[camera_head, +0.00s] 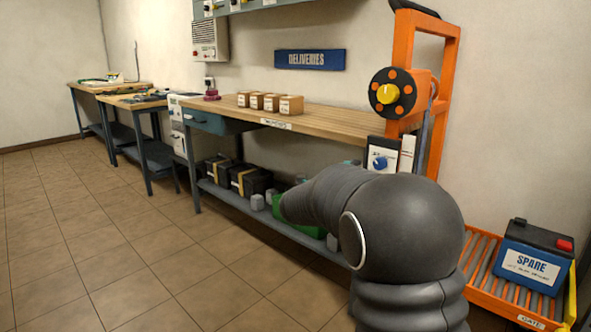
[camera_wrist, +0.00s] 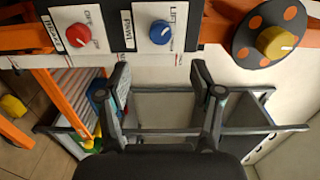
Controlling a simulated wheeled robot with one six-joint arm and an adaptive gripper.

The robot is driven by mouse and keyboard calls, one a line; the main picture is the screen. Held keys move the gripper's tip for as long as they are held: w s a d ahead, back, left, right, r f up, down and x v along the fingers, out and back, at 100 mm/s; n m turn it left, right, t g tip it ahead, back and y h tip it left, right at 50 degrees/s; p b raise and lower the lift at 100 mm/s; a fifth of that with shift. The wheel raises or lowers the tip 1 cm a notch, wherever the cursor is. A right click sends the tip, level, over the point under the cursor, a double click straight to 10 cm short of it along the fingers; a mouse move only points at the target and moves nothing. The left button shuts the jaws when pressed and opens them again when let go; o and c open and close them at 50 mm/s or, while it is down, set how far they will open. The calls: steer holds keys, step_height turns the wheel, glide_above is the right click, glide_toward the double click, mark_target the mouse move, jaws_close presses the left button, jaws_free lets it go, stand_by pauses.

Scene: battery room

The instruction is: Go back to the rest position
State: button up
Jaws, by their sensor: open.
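My gripper (camera_wrist: 160,72) shows in the wrist view with its two dark fingers spread apart. Nothing is between the fingertips. Beyond it are a red knob (camera_wrist: 79,35) and a blue knob (camera_wrist: 161,32) on white plates. At the upper right is a yellow knob (camera_wrist: 277,43) on a black disc with orange dots. The fingers appear apart from all three knobs. In the head view my grey arm covers the lower middle and right, and the gripper itself is not visible there.
An orange frame (camera_head: 404,62) stands at the end of a wooden workbench (camera_head: 330,119) carrying several small boxes. A blue SPARE battery (camera_head: 533,262) sits on an orange roller stand (camera_head: 486,262) at right. Tiled floor (camera_head: 110,250) is clear at left.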

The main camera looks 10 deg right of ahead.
steer(key=w+a+f+n+t+y, duration=0.3)
steer(key=w+a+f+n+y, duration=0.1)
steer(key=a+f+n+y, duration=0.4)
steer(key=s+a+f+n+g+y, duration=0.35)
steer(key=s+a+n+y, duration=0.4)
steer(key=a+n, duration=0.25)
steer(key=s+f+n+g+y, duration=0.15)
steer(key=s+n, duration=0.25)
steer(key=s, duration=0.6)
steer(key=s+f+n+g, duration=0.1)
steer(key=s+n+g, duration=0.2)
steer(key=s, duration=0.6)
steer(key=s+d+r+n+h, duration=0.1)
steer(key=s+d, duration=0.2)
steer(key=s, duration=0.7)
steer(key=s+d+r+n+h, duration=0.1)
steer(key=s+d+n, duration=0.1)
steer(key=s, duration=0.7)
steer(key=shift+s+d+r+h, duration=0.35)
steer(key=shift+d+h, duration=0.05)
